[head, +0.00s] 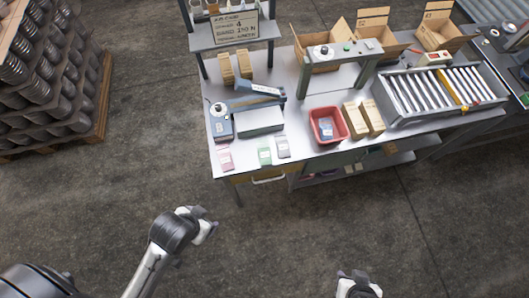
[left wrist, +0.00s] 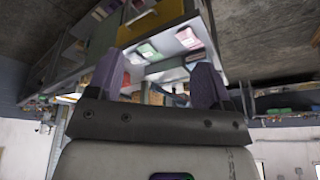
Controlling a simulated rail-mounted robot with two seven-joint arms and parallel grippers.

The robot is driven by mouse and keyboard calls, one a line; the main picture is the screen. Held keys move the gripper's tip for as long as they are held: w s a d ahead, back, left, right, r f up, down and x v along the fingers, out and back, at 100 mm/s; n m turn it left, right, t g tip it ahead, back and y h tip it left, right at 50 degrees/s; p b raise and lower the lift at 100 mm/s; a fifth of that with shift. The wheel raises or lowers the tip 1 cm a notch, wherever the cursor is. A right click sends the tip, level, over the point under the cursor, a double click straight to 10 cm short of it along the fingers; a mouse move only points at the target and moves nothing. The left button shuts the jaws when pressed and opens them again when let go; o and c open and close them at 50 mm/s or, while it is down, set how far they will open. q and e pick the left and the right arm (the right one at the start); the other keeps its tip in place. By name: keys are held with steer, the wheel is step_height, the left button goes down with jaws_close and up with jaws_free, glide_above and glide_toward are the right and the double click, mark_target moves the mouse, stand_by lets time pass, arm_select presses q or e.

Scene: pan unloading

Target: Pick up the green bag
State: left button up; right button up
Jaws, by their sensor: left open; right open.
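The green bag (head: 265,156) lies flat near the front edge of the workbench, between a pink bag (head: 226,158) and a dark grey bag (head: 283,147). The green bag also shows in the left wrist view (left wrist: 147,50), beyond the fingers, beside the pink bag (left wrist: 188,38). My left gripper (head: 209,224) is in front of the bench, below the bags in the head view, apart from them. In the left wrist view its two fingers (left wrist: 155,82) are spread with nothing held. My right gripper (head: 358,286) is at the bottom edge, open, partly cut off, away from the bench.
The workbench (head: 305,168) also holds a sealing device (head: 258,115), a red bin (head: 328,125) with a blue bag, brown cartons (head: 362,119) and a roller conveyor (head: 435,92). A loaded pallet (head: 103,95) stands at left. The floor before the bench is clear.

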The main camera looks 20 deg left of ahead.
arm_select(q)
steer(key=o, duration=0.4)
steer(key=shift+c, duration=0.2)
